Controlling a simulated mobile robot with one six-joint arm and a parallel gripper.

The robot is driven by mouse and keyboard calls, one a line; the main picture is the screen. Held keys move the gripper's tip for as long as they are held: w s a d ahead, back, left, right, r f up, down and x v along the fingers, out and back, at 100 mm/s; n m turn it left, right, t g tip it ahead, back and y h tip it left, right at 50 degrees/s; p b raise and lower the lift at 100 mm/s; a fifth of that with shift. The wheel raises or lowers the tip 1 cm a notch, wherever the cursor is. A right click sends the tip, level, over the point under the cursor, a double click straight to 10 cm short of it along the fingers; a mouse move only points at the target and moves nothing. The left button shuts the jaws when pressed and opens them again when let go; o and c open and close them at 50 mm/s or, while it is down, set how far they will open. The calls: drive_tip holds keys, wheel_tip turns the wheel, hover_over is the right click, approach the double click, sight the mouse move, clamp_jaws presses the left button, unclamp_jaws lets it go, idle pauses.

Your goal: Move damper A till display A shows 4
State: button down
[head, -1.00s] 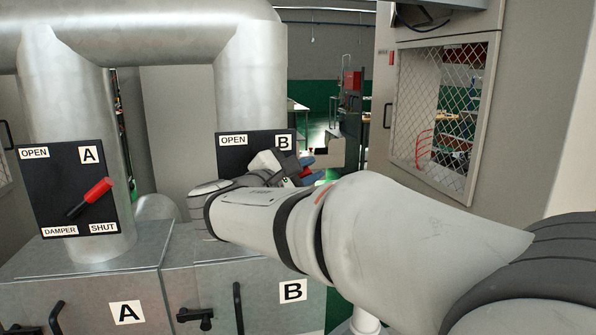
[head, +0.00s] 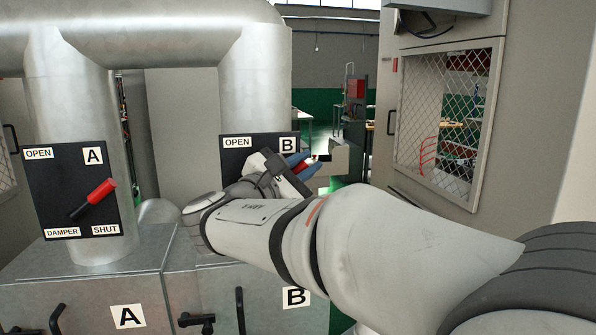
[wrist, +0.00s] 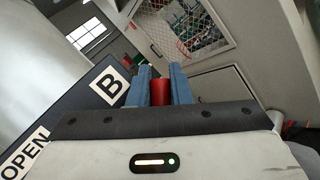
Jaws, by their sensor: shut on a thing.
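Damper A's black panel (head: 48,195) is at the left of the head view, on a metal duct. Its lever has a red grip (head: 100,191) slanting up to the right, between the OPEN and SHUT labels; nothing touches it. My gripper (head: 303,166) is away to the right, at damper B's panel (head: 262,146). In the wrist view its blue fingers are shut on a red handle (wrist: 160,92) beside the B label, which looks like damper B's lever. My arm hides much of panel B in the head view. I see no display A or reading.
Metal boxes below carry labels A (head: 127,316) and B (head: 296,297), with black handles (head: 197,322) sticking out. A large cabinet with a mesh window (head: 447,120) stands to the right. Open space lies before panel A.

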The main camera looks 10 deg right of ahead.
drive_tip(key=c, duration=1.3)
unclamp_jaws()
drive_tip(key=shift+r, duration=0.1)
drive_tip(key=shift+d, duration=0.1)
